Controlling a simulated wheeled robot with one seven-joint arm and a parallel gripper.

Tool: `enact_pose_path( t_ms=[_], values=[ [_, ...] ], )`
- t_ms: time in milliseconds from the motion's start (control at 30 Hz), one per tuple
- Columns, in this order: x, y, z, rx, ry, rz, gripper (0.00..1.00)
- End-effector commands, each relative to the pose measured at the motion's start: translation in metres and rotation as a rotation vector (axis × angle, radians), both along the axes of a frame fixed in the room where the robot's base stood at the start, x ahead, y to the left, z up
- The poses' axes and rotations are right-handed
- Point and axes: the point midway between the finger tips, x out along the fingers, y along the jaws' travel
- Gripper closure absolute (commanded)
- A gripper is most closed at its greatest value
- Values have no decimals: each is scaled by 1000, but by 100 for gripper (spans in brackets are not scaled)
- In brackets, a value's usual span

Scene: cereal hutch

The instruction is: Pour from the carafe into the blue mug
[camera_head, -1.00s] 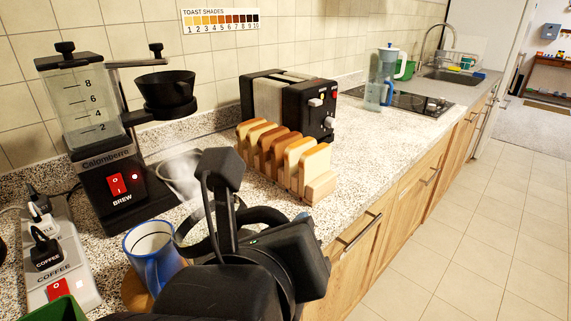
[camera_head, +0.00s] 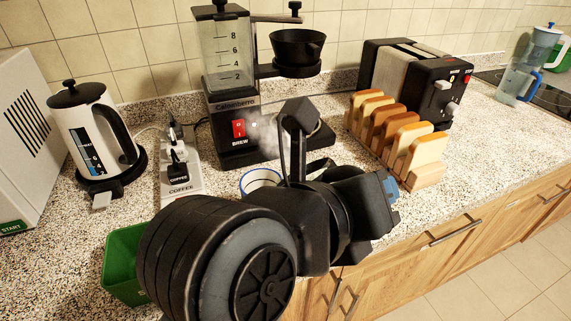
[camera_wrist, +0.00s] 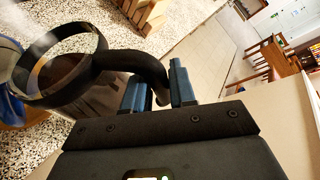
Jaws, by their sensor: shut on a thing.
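The carafe (camera_wrist: 85,92), with a dark round rim band and black handle, is at the left of the wrist view. My gripper (camera_wrist: 158,90) has its blue fingertips closed on the handle. The carafe is tilted in that picture, but its true tilt is hard to judge. The blue mug (camera_head: 260,179) shows only its white-and-blue rim in the head view, behind my arm. Its blue side (camera_wrist: 9,57) shows at the wrist view's left edge, beside the carafe. In the head view my arm hides most of the carafe and mug. No stream of liquid is visible.
The coffee maker (camera_head: 238,107) stands behind, with faint steam before it. The toast rack (camera_head: 428,176) and toaster (camera_head: 440,92) are to the right. A kettle (camera_head: 90,135), power strip (camera_head: 181,183) and green container (camera_head: 122,262) are to the left. Counter front is right of my gripper.

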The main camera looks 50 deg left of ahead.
Motion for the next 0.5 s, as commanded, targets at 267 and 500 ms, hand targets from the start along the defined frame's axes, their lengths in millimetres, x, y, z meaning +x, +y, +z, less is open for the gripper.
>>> enact_pose_path(
  t_ms=[267, 500],
  values=[
    [-1, 7, 11, -60, -14, 1, 100],
    [-3, 13, 18, -115, -24, 2, 100]
  ],
)
